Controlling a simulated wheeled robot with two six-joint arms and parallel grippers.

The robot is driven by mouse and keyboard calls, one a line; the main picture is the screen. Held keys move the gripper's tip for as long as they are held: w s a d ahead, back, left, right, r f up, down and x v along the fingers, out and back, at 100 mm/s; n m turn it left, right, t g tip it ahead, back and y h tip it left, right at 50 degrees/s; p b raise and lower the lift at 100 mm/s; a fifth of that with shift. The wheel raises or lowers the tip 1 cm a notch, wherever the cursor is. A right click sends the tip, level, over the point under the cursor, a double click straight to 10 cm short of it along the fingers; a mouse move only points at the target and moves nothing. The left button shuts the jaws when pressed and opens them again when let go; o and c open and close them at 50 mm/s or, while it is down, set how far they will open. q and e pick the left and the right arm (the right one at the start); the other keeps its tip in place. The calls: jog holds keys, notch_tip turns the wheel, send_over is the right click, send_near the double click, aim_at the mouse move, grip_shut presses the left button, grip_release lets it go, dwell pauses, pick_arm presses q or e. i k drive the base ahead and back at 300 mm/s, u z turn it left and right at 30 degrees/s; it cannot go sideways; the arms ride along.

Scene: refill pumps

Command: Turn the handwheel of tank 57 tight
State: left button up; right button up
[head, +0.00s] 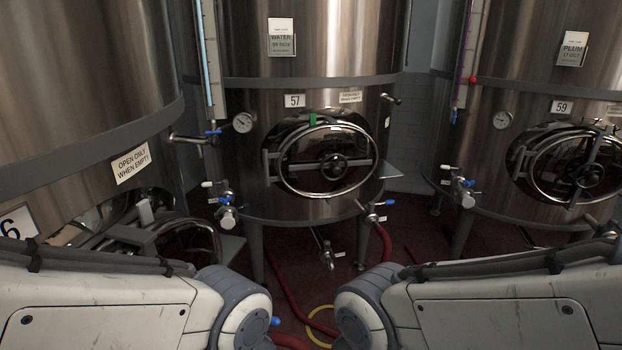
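Tank 57 (310,40) stands in the middle, a steel tank with a plate reading 57 (295,101). Its oval manway door (297,158) sits in its frame on the front, with a bar across it. The dark handwheel (334,167) is at the middle of that bar. I cannot tell from here how tight it is. A small green mark (312,119) shows at the door's top edge. My two arms come in from the lower left and lower right. Both grippers are out of view, and neither arm touches the tank.
Tank 59 (530,60) stands at the right with its own oval door. Another tank (80,70) at the left has an "open only when empty" sign (132,162). Valves (227,214) stick out below the door. A red hose (287,290) lies on the dark red floor.

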aim_at(334, 166)
jog(key=u, duration=0.45)
jog(key=k, duration=1)
jog(key=z, duration=0.35)
jog(key=i, duration=0.55)
jog(key=z, duration=0.75)
jog(key=i, duration=1.3)
jog(key=u, duration=0.85)
jog(key=i, duration=0.3)
jog(key=u, duration=0.4)
